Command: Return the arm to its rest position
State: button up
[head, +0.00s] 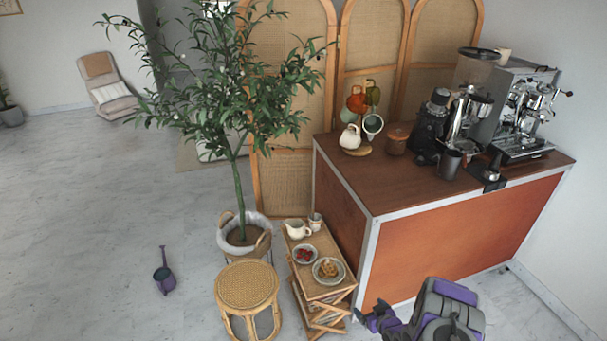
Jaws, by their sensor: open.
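My gripper (377,317) shows at the bottom of the head view, purple and grey, at the end of my arm. It is in front of the orange counter (440,250), near its lower front edge and to the right of the small wooden side table (322,290). It is open and nothing shows between its jaws. The rest of my arm runs to the right and off the bottom edge.
The counter holds a coffee machine (525,120), grinders and mugs. The side table bears plates and a pitcher (297,229). A rattan stool (247,287) and a potted tree (238,190) stand left. A dark scoop-like object (164,276) lies on the open floor.

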notch_tip(320, 180, up, 16)
jog(key=w+d+g+h, duration=0.2)
jog(key=g+h, duration=0.1)
jog(key=s+a+r+m+g+h, duration=0.1)
jog(key=s+r+g, duration=0.1)
jog(key=s+r, duration=0.35)
jog(key=s+a+r+m+g, duration=0.1)
jog(key=s+r, duration=0.1)
jog(key=r, duration=0.6)
jog(key=s+a+r+m+g, duration=0.1)
jog(key=s+a+r+g, duration=0.1)
jog(key=s+r, duration=0.6)
jog(key=s+a+r+g, duration=0.25)
jog(key=s+r, duration=0.25)
jog(key=s, duration=0.4)
jog(key=s+a+r+g, duration=0.1)
jog(key=s+a+r, duration=0.2)
jog(key=s, duration=0.8)
jog(key=s+a+r+m+g, duration=0.1)
jog(key=s+a+r, duration=0.2)
jog(key=s, duration=0.8)
jog(key=shift+s+r+y, duration=0.4)
jog(key=shift+g, duration=0.25)
